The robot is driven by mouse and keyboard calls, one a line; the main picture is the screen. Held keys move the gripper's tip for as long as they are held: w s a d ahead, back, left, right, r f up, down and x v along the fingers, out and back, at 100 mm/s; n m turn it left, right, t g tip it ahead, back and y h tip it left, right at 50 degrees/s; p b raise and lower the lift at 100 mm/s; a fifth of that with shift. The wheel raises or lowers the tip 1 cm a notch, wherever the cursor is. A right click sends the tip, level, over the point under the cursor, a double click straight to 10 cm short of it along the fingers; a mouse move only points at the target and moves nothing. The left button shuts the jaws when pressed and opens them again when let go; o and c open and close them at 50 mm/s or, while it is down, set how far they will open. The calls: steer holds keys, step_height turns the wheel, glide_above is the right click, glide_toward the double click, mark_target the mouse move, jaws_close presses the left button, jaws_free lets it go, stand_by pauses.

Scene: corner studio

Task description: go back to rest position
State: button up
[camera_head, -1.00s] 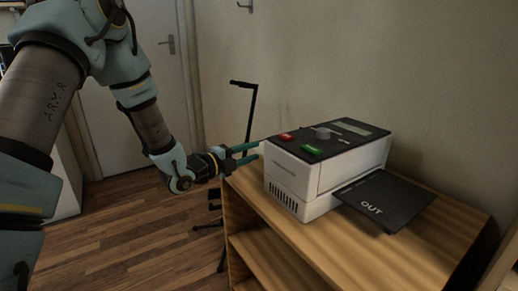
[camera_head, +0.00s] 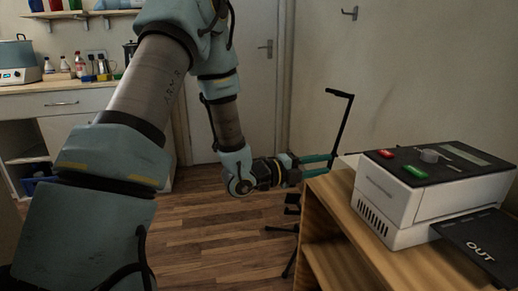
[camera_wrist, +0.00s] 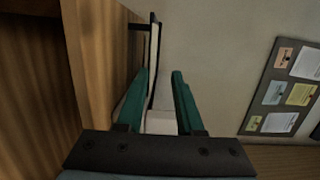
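My gripper (camera_head: 330,164) is at the left end of the wooden shelf unit, beside the white machine and short of touching it, as far as the head view shows. Its two green fingers are apart, with nothing held between them. In the wrist view the fingers (camera_wrist: 159,76) also stand apart, and a white surface, apparently the machine's, shows beyond the gap.
The white machine (camera_head: 393,216) with black top, red and green buttons and a plate marked OUT (camera_head: 478,244) stands on the wooden shelf unit (camera_head: 330,212). A black stand (camera_head: 341,123) is behind my gripper. A counter (camera_head: 60,100) is at the left. Floor (camera_head: 215,230) is open between.

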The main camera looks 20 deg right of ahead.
steer(key=w+a+f+n+t+y, duration=0.25)
steer(key=w+a+n+y, duration=0.35)
steer(key=a, duration=0.3)
steer(key=w+a+f+n+t+y, duration=0.1)
steer(key=w+a+n+t+y, duration=0.3)
steer(key=a+n, duration=0.45)
steer(key=s+a+n+g+y, duration=0.25)
steer(key=a+n, duration=0.35)
steer(key=a, duration=0.3)
steer(key=s+a+n+g+y, duration=0.1)
steer(key=s+a+n+y, duration=0.25)
steer(key=a+n, duration=0.45)
steer(key=s+a+r+n+g+y, duration=0.1)
steer(key=s+a+n+g, duration=0.2)
steer(key=s+a+n, duration=0.3)
step_height(320, 180, up, 22)
steer(key=s+p, duration=0.1)
steer(key=p, duration=2.1)
steer(key=shift+s, duration=0.3)
steer(key=shift+d+m, duration=0.1)
steer(key=shift+m, duration=0.15)
